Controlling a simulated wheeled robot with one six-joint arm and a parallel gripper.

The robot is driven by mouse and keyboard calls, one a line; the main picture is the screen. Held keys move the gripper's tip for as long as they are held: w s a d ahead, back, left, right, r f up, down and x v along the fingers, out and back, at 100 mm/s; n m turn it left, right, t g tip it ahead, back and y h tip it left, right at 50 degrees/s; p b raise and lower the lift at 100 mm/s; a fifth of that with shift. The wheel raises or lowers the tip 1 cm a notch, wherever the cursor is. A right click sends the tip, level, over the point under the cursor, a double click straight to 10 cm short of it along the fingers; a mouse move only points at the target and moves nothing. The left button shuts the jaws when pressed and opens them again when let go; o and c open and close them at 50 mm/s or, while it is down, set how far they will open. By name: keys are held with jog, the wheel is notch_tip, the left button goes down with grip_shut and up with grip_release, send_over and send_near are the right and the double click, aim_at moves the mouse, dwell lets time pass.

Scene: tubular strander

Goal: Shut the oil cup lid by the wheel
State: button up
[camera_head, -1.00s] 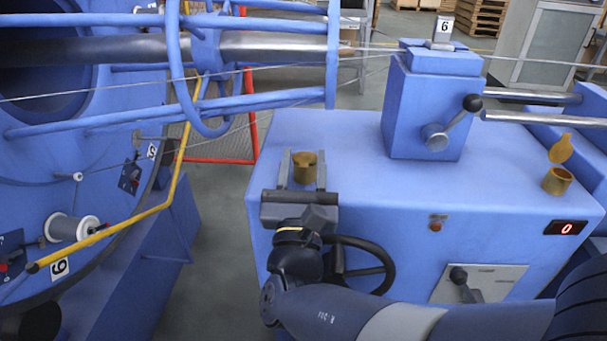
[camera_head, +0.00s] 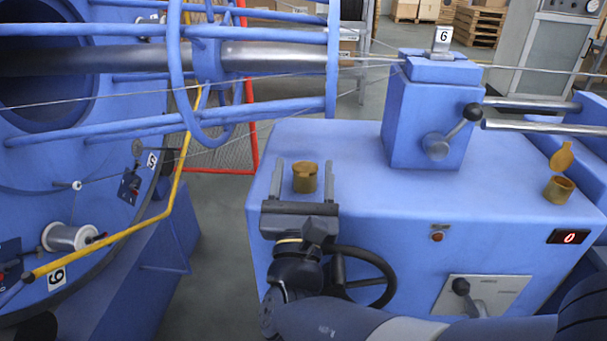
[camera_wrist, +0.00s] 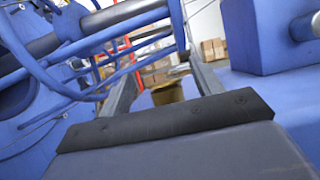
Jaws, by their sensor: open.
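The brass oil cup (camera_head: 305,180) by the black handwheel (camera_head: 388,277) stands on the blue housing top, near its left front edge. Its lid appears down on the cup in the head view, though the detail is small. My gripper (camera_head: 304,164) is open, with one finger on each side of this cup and apart from it. In the wrist view the cup (camera_wrist: 167,94) shows between the fingers, its lower part hidden by the gripper body. A second brass cup (camera_head: 559,190) at the right has its lid (camera_head: 562,156) standing up.
A blue block with a lever (camera_head: 437,146) stands behind on the housing. The blue tubular cage (camera_head: 230,100) with thin wires is at the left and back.

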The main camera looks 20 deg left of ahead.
jog(key=s+d+f+p, duration=0.1)
jog(key=s+d+p, duration=0.2)
jog(key=s, duration=1.1)
jog(key=shift+d, duration=0.75)
jog(key=shift+p, duration=0.4)
